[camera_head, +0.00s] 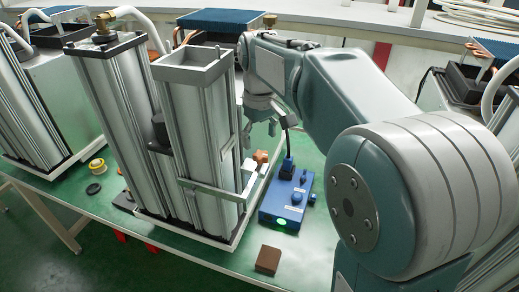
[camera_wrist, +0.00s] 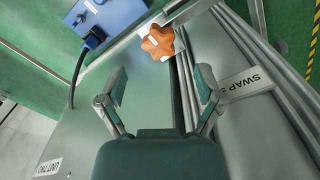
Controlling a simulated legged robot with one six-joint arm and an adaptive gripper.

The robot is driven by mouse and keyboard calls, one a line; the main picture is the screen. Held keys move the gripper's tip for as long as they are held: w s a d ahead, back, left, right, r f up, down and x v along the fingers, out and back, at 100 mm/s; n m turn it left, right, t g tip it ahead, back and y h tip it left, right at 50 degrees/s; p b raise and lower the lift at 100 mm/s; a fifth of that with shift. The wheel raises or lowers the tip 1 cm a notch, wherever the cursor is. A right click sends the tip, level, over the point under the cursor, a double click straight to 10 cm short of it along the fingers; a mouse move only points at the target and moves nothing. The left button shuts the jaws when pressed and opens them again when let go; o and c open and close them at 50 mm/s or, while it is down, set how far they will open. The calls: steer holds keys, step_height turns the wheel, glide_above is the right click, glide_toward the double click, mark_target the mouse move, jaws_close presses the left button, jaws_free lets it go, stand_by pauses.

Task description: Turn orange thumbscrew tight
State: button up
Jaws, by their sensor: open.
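The orange thumbscrew (camera_wrist: 158,42) is a star-shaped knob in the upper middle of the wrist view, beside a metal bracket at the column's side. In the head view the thumbscrew (camera_head: 261,156) shows at the right side of the front sieve column (camera_head: 195,120). My gripper (camera_wrist: 158,102) is open and empty, its two fingers pointing towards the thumbscrew with a gap between. In the head view my gripper (camera_head: 262,128) hangs beside the column, above the thumbscrew and partly hidden by the column edge.
A blue box (camera_head: 287,200) with a green light and a cable stands right of the column. A brown block (camera_head: 268,260) lies in front on the green table (camera_head: 215,262). A "SWAP" label (camera_wrist: 245,85) is on the column side. More columns (camera_head: 35,110) stand at the left.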

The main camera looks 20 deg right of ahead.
mark_target(260, 153)
step_height(260, 153, up, 7)
steer(key=shift+r, duration=0.2)
stand_by(0.3)
steer(key=s+f+m+t, duration=0.2)
steer(key=s+f, duration=0.4)
steer(key=s, duration=0.4)
steer(key=s+f+m+t, duration=0.2)
steer(key=s+f, duration=0.3)
steer(key=s, duration=0.6)
steer(key=shift+f+t, duration=0.4)
steer(key=shift+t, duration=0.4)
